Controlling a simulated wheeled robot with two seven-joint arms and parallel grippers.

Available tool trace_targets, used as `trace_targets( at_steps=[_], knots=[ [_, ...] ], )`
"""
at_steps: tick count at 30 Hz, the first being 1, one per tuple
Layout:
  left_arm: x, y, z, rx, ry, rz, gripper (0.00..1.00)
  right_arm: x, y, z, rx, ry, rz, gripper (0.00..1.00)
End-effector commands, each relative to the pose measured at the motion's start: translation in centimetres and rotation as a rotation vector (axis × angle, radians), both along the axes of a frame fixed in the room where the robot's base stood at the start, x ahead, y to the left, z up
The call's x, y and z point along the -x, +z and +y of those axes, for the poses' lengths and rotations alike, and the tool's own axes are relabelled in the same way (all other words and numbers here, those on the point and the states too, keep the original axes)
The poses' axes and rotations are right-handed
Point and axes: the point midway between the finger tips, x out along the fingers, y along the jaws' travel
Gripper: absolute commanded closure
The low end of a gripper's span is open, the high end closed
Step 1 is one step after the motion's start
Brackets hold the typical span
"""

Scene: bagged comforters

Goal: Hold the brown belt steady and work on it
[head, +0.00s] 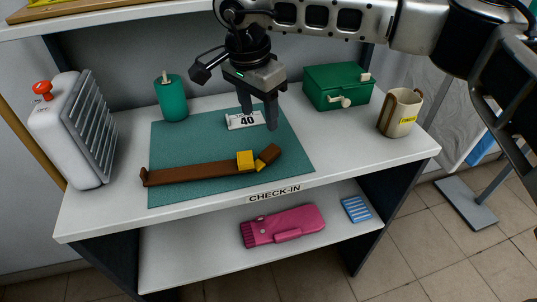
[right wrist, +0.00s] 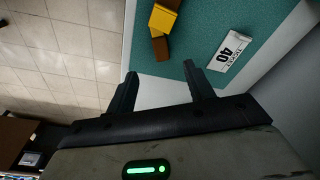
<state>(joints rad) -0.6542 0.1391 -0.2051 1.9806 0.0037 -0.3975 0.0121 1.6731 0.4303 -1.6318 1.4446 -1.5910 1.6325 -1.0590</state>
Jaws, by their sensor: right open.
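The brown belt (head: 195,173) lies on a teal mat (head: 180,140) on the white counter. A yellow block-like piece (head: 245,160) sits around or on it near its right end, and the short end (head: 268,154) angles up to the right. My right gripper (head: 258,115) is open and empty above the mat, behind the belt's right end. In the right wrist view its two fingers (right wrist: 160,88) are spread, with the belt's brown end (right wrist: 160,48) and yellow piece (right wrist: 163,18) beyond them. My left gripper is not in view.
A white tag marked 40 (head: 245,120) lies on the mat close to my right gripper. A green cylinder (head: 171,98), a grey-white ribbed case (head: 75,130), a green box (head: 338,86) and a beige cup (head: 400,112) stand around the mat. A pink item (head: 283,226) lies on the lower shelf.

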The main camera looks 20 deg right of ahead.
Motion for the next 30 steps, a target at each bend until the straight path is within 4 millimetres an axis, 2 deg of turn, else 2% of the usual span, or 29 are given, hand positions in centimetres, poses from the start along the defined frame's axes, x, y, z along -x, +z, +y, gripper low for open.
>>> trace_targets(
  at_steps=[2, 10, 17, 25, 30],
  knots=[
    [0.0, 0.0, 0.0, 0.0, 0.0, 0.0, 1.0, -0.3, -0.4, -0.4, 0.017, 0.002, -0.01, 0.47],
    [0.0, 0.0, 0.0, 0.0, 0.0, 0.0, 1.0, -0.5, -4.9, -1.0, 0.016, 0.002, -0.008, 0.47],
    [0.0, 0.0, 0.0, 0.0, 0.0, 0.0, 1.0, -0.6, -6.7, -1.1, 0.015, 0.002, -0.01, 0.47],
    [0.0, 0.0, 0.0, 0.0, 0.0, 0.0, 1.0, -0.5, -10.6, -1.3, 0.015, 0.001, -0.009, 0.47],
    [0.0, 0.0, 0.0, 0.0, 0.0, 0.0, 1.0, -0.6, -11.5, -1.4, 0.014, 0.001, -0.011, 0.47]
  ],
)
